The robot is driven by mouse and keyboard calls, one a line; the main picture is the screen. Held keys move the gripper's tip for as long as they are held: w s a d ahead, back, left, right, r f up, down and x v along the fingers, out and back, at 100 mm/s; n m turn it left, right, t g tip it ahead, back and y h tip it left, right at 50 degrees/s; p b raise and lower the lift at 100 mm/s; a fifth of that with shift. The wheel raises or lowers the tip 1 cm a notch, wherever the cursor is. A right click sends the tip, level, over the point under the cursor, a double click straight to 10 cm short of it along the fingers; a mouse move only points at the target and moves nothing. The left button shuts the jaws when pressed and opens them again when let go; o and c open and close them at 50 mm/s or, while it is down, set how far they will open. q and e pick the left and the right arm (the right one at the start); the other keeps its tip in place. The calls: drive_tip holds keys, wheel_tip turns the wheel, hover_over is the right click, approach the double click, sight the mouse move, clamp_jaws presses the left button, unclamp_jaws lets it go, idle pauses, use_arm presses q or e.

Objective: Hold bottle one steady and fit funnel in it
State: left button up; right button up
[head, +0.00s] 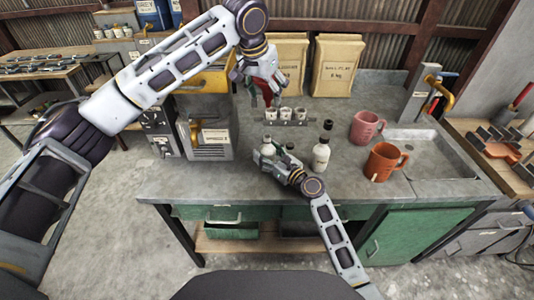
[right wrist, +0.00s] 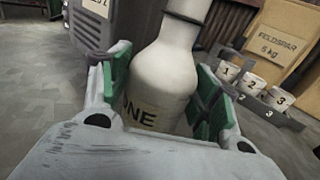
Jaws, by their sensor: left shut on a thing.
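Bottle one (right wrist: 165,85) is a white bottle with part of the word ONE showing, upright between the green finger pads of my right gripper (right wrist: 160,100). Its pale top also shows in the head view (head: 267,147), where my right gripper (head: 278,162) reaches it from the front right. The right fingers stand on both sides of the bottle and look open. My left gripper (head: 264,83) is shut on the red funnel (head: 266,97), held above and behind bottle one. The funnel is partly hidden by the fingers.
A second white bottle (head: 321,155) with a dark top stands right of bottle one. A rack (head: 287,122) of small numbered cups is behind. A pink mug (head: 366,127), an orange mug (head: 384,163) and a sink (head: 433,156) are at right. Paper sacks (head: 337,66) stand at the back.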

drive_tip(key=c, duration=0.6)
use_arm(q)
drive_tip(key=shift+a+f+m+g, duration=0.1)
drive_tip(key=shift+f+m+g, duration=0.15)
drive_tip(key=shift+f+m, duration=0.6)
drive_tip(key=shift+a+f+m+g, duration=0.1)
drive_tip(key=shift+f+m+g, duration=0.2)
drive_tip(key=shift+f, duration=1)
use_arm(e)
drive_tip(key=shift+o, duration=0.2)
